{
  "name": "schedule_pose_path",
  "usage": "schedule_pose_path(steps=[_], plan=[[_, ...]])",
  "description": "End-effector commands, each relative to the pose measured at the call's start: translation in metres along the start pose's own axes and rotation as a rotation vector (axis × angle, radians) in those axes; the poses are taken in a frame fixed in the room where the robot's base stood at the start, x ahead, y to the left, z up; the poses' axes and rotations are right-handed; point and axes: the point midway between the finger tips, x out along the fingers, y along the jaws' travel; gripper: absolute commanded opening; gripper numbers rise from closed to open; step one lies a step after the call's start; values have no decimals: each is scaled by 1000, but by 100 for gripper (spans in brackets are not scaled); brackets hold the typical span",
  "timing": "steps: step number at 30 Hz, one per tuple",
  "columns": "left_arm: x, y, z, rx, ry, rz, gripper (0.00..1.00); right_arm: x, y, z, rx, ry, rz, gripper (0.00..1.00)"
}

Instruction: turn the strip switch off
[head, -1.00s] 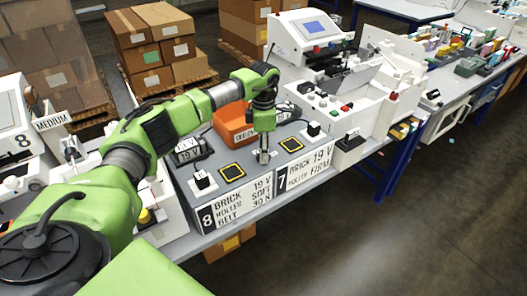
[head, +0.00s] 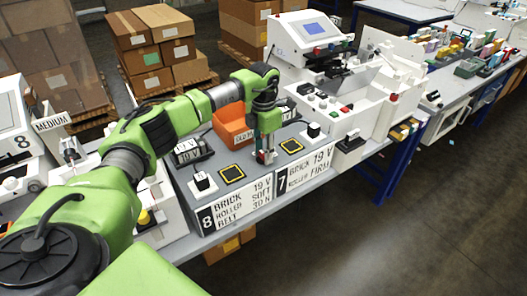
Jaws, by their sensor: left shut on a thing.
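My left gripper (head: 265,157) points down at the grey bench top, between two black squares with yellow borders. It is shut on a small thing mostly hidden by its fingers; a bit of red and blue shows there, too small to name. I cannot make out the strip switch for certain; the gripper and forearm cover part of the bench. My right gripper is not in view.
A left yellow-edged square (head: 232,174) and a right one (head: 291,146) flank the gripper. An orange bin (head: 229,124) stands behind it. A white machine (head: 311,45) stands beyond. Label plates (head: 238,205) line the bench front. The floor at right is clear.

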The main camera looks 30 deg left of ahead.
Motion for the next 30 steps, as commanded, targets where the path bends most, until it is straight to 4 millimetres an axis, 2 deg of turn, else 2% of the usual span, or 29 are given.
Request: schedule_pose_path(steps=[10,11,12,13,23,26,30], plan=[[-1,1,0,-8,-3,1,9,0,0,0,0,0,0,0],[-1,1,0,-8,-3,1,35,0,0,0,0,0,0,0],[-1,1,0,-8,-3,1,46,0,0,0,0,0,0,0],[-1,1,0,-7,-3,1,47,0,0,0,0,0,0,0],[-2,0,0,-4,-2,0,47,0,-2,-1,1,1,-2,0],[-9,1,1,-4,-3,1,47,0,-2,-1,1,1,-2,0],[-33,1,1,-5,-5,1,47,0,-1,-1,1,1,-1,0]])
